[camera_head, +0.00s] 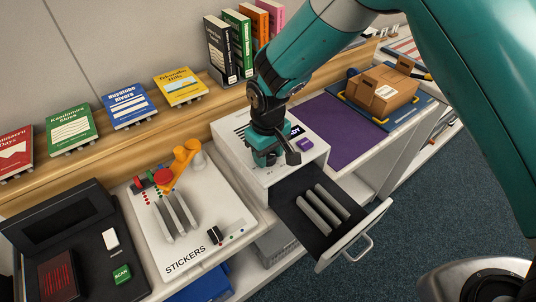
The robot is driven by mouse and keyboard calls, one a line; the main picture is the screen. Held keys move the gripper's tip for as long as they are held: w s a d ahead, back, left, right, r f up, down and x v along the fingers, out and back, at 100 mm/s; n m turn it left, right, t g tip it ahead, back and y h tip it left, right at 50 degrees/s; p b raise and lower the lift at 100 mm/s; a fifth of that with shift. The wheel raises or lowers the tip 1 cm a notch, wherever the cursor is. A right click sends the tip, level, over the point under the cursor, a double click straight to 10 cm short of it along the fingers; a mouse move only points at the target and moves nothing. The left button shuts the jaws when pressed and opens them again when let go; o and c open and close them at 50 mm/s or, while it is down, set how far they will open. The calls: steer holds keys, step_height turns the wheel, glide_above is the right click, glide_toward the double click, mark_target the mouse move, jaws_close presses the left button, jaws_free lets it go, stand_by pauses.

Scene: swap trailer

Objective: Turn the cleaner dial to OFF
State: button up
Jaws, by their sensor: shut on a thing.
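My gripper (270,157) points down onto the cleaner's top, left of the button. It is shut on what appears to be the cleaner dial, which the gripper hides. The dial's pointer and its OFF mark cannot be made out.
Left of the cleaner stands a white STICKERS unit (185,268) with an orange arm and a black knob (213,235). A scanner station (75,225) is at far left. Books line the back shelf. Right are a purple mat (345,128) and a cardboard box (385,88). The open drawer juts forward.

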steer(key=n, duration=0.4)
steer(key=shift+n+b, duration=0.3)
steer(key=shift+b, duration=0.1)
steer(key=shift+n, duration=1.7)
steer(key=shift+a+r, duration=0.1)
steer(key=o, duration=0.9)
step_height(320, 180, up, 17)
steer(key=b, duration=0.3)
steer(key=shift+r, duration=0.15)
